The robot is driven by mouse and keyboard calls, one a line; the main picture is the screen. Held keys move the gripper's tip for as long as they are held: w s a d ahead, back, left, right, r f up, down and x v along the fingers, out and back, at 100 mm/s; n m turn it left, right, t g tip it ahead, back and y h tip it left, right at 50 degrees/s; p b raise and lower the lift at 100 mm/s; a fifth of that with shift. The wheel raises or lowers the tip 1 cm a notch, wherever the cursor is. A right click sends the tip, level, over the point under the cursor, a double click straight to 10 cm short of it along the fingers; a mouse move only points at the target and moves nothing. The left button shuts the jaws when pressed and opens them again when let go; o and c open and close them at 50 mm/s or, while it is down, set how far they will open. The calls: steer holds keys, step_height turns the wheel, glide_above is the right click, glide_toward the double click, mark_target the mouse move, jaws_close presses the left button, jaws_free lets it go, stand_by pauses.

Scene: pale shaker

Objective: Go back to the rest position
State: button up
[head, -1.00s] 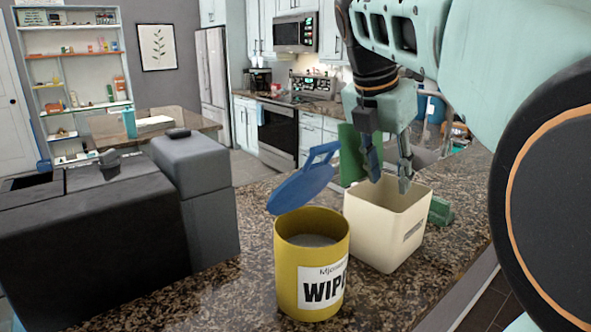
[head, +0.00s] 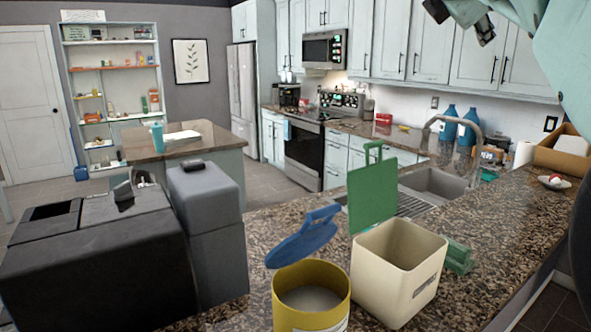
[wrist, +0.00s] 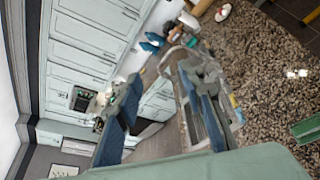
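My gripper (wrist: 160,88) shows in the wrist view with its two dark blue fingers apart and nothing between them. It is tilted and raised in the air, with the counter and the cabinets beyond it. In the head view only parts of my arm and the gripper end show, cut off at the top right edge, clear of the counter. The cream bin (head: 396,275) with its green lid (head: 373,196) raised, and the yellow wipes canister (head: 311,297) with its blue lid (head: 303,238) raised, stand on the granite counter, apart from my gripper.
A green object (head: 458,255) lies beside the cream bin. A black and grey machine (head: 110,245) fills the left. The sink (head: 440,185) with its faucet (head: 462,125) lies behind the bin. A small white dish (head: 554,181) and a cardboard box (head: 562,152) sit at the right.

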step_height(320, 180, up, 20)
steer(key=s+r+m+t+h+p, duration=0.1)
steer(key=s+m+t+h+p, duration=0.15)
steer(key=t, duration=0.25)
step_height(320, 180, down, 28)
steer(key=s+a+f+m+g+y+p, duration=0.1)
steer(key=s+a+m+g+y+p, duration=0.2)
steer(key=m+y, duration=0.45)
steer(key=s+a+f+m+g+y, duration=0.1)
steer(key=s+a+f, duration=0.4)
steer(key=f, duration=0.5)
steer(key=s+a+f+m+g+y, duration=0.2)
steer(key=s+a+f+m+g, duration=0.2)
steer(key=s+f, duration=0.5)
steer(key=s+a+f+m+g+y, duration=0.2)
steer(key=s+a+f, duration=0.4)
steer(key=f, duration=0.7)
steer(key=shift+s+m+g, duration=0.5)
steer(key=shift+s+m, duration=0.3)
steer(key=shift+m, duration=0.2)
